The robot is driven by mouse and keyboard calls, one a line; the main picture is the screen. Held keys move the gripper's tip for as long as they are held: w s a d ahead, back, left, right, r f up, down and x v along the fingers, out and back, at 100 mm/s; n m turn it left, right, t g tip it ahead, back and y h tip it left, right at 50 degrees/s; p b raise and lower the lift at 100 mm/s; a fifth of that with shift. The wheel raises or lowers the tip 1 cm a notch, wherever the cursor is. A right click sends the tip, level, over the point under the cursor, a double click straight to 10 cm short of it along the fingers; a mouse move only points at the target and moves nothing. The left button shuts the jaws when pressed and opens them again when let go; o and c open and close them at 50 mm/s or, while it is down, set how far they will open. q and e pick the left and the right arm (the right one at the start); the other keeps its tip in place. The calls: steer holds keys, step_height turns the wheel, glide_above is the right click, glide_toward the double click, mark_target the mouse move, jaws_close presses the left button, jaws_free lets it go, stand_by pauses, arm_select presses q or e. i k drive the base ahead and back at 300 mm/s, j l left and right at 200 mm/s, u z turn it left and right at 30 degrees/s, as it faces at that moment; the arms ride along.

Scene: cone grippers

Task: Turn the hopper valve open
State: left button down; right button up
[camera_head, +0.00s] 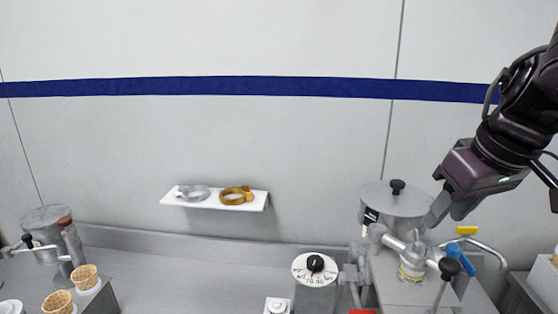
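The hopper (393,206) is a grey metal drum with a flat lid and a black knob, standing at the right. Pipework in front of it carries a yellow handle (466,230), a blue handle (461,258) and a lever with a black ball (449,268). I cannot tell which of these is the hopper valve. My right gripper (443,219) comes in from the upper right, above the pipework and beside the hopper lid. Its two grey fingers look apart, with nothing between them, and it touches no handle that I can make out. My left gripper is not in view.
A dial (315,267) with a black knob stands left of the pipework. A white wall shelf (220,206) holds a silver and a gold ring clamp. Cone-like cups (85,278) and another metal vessel (47,222) are at the left. The middle counter (200,265) is clear.

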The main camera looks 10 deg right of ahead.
mark_target(467, 267)
steer(key=k+l, duration=0.1)
steer(key=k, duration=0.4)
steer(key=k+l, duration=0.15)
steer(key=k, duration=0.3)
steer(key=k+l, duration=0.1)
steer(key=k, duration=0.4)
